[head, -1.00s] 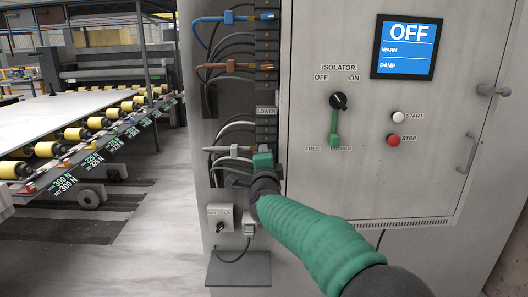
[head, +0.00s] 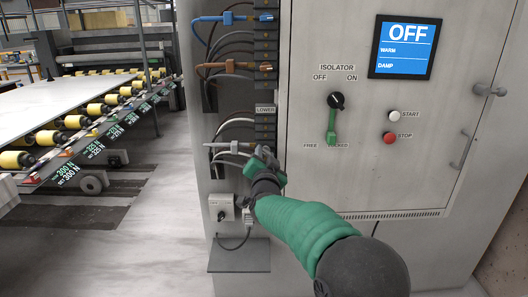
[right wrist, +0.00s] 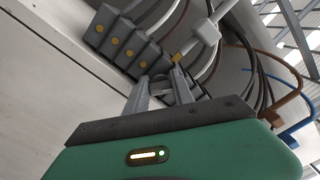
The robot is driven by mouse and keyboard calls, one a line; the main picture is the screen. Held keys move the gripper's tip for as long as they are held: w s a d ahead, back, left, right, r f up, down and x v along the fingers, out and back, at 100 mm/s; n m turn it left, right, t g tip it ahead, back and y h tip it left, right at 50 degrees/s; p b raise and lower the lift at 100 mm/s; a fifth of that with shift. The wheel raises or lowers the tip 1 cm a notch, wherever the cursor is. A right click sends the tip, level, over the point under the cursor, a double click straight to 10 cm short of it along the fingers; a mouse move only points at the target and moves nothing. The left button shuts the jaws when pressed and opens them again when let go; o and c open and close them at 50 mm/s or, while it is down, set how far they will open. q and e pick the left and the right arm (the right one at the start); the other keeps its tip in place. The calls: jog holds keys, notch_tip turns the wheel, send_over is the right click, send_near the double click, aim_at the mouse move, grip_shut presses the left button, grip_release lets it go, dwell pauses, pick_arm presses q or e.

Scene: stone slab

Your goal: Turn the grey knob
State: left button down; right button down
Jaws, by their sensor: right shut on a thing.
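My right gripper (head: 264,155) is at the bottom of the lower terminal column in the head view. In the right wrist view its two grey fingers (right wrist: 164,88) are closed around a small grey part, which I take to be the grey knob (right wrist: 166,94); the fingers hide most of it. It sits at the end of a row of grey terminal blocks (right wrist: 122,38) with yellow dots. A grey lead with a light grey plug (right wrist: 206,31) ends close to the fingers; it also shows in the head view (head: 228,146). My left gripper is not in view.
Blue (head: 238,18) and brown (head: 232,67) leads enter the column above. A small switch box (head: 221,208) and a shelf (head: 240,256) are below. The cabinet door with the isolator switch (head: 335,101) and OFF screen (head: 405,47) is to the right. A roller line stands left.

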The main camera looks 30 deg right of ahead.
jog(key=shift+d+r+n, duration=0.15)
jog(key=shift+r+n, duration=0.2)
jog(key=shift+n, duration=0.15)
jog(key=c, duration=1.5)
grip_release()
jog(key=shift+o, duration=0.7)
jog(key=shift+w+d+f, duration=0.1)
jog(key=shift+w+f, duration=0.1)
jog(key=shift+f, duration=0.1)
jog(key=v, duration=1.6)
jog(key=shift+s+a, duration=0.25)
jog(key=shift+a, duration=0.1)
jog(key=shift+f, duration=0.15)
